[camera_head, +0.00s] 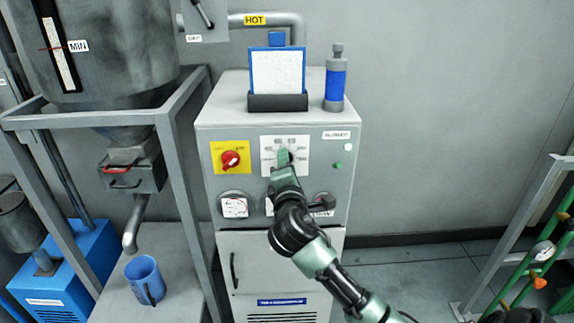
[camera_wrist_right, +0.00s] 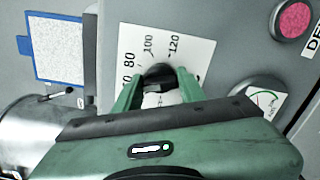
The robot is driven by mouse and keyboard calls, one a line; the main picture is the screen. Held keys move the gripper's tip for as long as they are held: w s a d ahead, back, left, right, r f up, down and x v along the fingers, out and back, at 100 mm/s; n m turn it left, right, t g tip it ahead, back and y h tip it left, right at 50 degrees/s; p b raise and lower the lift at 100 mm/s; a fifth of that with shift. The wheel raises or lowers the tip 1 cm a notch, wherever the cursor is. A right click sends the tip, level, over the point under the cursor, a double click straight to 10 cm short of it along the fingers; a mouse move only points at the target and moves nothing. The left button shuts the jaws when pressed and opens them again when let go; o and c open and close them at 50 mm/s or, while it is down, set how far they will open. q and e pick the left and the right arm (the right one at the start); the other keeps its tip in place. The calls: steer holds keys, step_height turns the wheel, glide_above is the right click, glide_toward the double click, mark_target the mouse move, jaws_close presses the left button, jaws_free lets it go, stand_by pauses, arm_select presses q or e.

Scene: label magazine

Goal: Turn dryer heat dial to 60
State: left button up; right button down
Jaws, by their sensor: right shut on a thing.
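The heat dial's white scale plate (camera_head: 304,144) is on the front of the grey dryer cabinet (camera_head: 215,165). In the right wrist view the black dial knob (camera_wrist_right: 158,72) sits on the plate, with the marks 80, 100 and 120 readable. My right gripper (camera_head: 285,160) reaches the plate from below. In the right wrist view its two green fingers (camera_wrist_right: 159,88) are on either side of the knob, shut on it. The gripper hides the lower scale marks, and I cannot tell the knob's pointed setting. My left gripper is not in view.
A red knob (camera_head: 231,160) on a yellow plate is left of the dial. Gauges (camera_head: 235,207) sit below. A blue-framed board (camera_head: 277,72) and a blue bottle (camera_head: 336,84) stand on top. A blue mug (camera_head: 144,279) stands on the table at left.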

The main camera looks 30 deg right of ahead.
stand_by(0.3)
steer(key=c, duration=0.8)
jaws_free()
steer(key=shift+c, duration=0.2)
steer(key=shift+s, duration=0.1)
steer(key=b+v, duration=0.1)
steer(key=v, duration=0.6)
steer(key=shift+s+a+b, duration=0.2)
steer(key=shift+s+b, duration=0.1)
